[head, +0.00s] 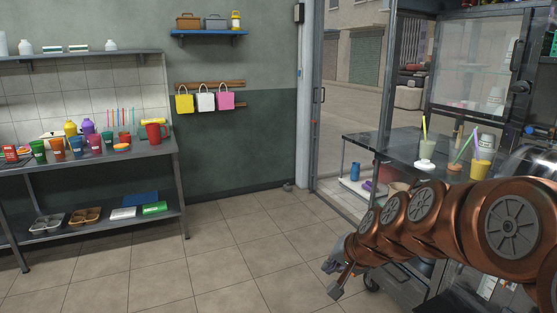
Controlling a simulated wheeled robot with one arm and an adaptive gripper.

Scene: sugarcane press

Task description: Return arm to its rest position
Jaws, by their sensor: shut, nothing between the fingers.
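My arm reaches in from the right edge of the head view, its copper-coloured links running left and slightly down. My gripper (336,281) is at the arm's left end, low in the picture, over the tiled floor. It is shut and holds nothing. It is small here, and part of it is hidden by the arm's last link. It is apart from the tables and touches nothing that I can see.
A dark-topped cart (375,150) with cups and straws stands behind my arm at the right. A metal table (150,150) with coloured cups stands at the left. Bags (206,101) hang on the wall. The tiled floor (210,270) between is clear.

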